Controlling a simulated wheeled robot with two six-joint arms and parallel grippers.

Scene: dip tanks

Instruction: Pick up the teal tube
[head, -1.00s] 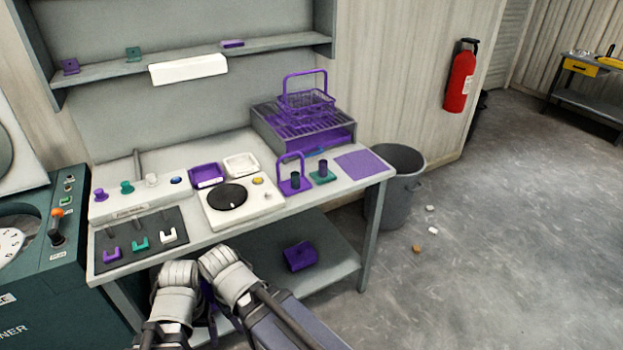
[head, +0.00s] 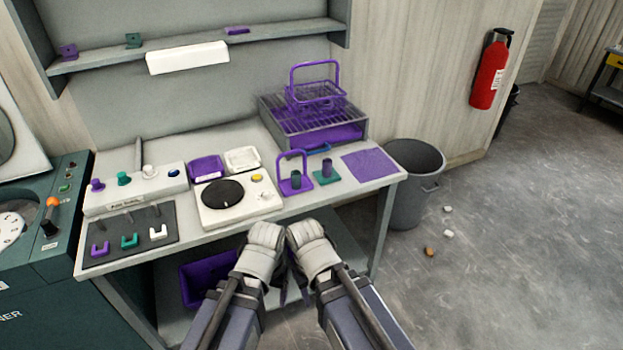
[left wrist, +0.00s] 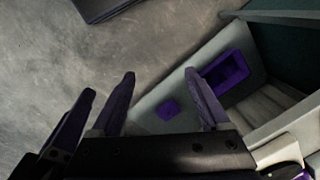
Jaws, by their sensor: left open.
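The teal tube (head: 296,179) is short and dark teal. It stands upright in a purple holder with a tall loop handle (head: 291,154), near the right part of the bench top in the head view. Beside it a purple tube (head: 326,168) stands on a teal base (head: 327,178). My left gripper (head: 282,290) is below and in front of the bench edge, well apart from the tube, its fingers mostly hidden by the wrist. In the left wrist view its two dark purple fingers (left wrist: 160,75) are apart with nothing between them. My right wrist (head: 312,250) is close beside it; its jaws are hidden.
The bench (head: 222,228) also holds a white scale (head: 252,205), purple and white trays, a purple mat (head: 369,165) and a purple rack (head: 315,135). A grey bin (head: 405,205) stands right of it. A purple crate (head: 195,290) sits on the lower shelf. Floor at right is mostly clear.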

